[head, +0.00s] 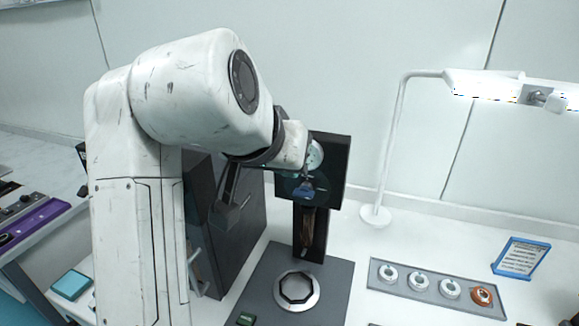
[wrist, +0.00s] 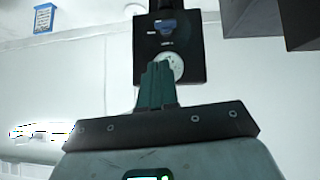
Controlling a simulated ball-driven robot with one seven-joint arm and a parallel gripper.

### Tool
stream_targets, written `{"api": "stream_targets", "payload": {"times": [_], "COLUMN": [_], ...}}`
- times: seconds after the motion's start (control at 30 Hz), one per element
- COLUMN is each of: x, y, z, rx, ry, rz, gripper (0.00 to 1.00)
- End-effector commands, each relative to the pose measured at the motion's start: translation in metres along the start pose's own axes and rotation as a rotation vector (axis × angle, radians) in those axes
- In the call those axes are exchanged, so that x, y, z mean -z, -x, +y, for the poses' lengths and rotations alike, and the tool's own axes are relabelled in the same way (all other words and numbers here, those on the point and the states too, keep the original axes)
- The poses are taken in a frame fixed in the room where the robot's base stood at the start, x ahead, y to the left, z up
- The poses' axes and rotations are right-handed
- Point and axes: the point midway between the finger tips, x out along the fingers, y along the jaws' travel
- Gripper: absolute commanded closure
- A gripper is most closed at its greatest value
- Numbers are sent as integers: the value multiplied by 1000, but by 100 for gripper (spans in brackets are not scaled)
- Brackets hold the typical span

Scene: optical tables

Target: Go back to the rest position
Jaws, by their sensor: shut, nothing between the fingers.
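My gripper (wrist: 158,68) shows in the wrist view as dark teal fingers, closed together with nothing between them. In that view they overlap the lower part of a black instrument panel (wrist: 146,50) and the edge of its pale round dial (wrist: 173,68); I cannot tell whether they touch it. In the head view my arm reaches in front of the same panel (head: 335,170), which stands upright on a grey base, and the fingers cannot be clearly made out. The dial (head: 315,156) is partly covered by my wrist.
A dark cabinet (head: 232,245) stands close behind my arm. The grey base holds a ring with an octagonal opening (head: 296,291). To the right are a tray (head: 433,291) of several round parts, a blue-framed card (head: 521,258) and a lit lamp (head: 399,130). Bare white table lies between them.

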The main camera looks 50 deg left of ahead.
Motion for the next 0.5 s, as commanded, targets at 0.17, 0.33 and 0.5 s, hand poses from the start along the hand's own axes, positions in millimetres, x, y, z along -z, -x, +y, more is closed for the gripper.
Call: {"api": "stream_targets", "payload": {"times": [0.17,0.33,0.5], "x": [0,0,-3], "y": [0,0,-6], "z": [0,0,6], "rx": [0,0,-8], "ry": [0,0,-2], "rz": [0,0,-6], "gripper": [100,100,100]}}
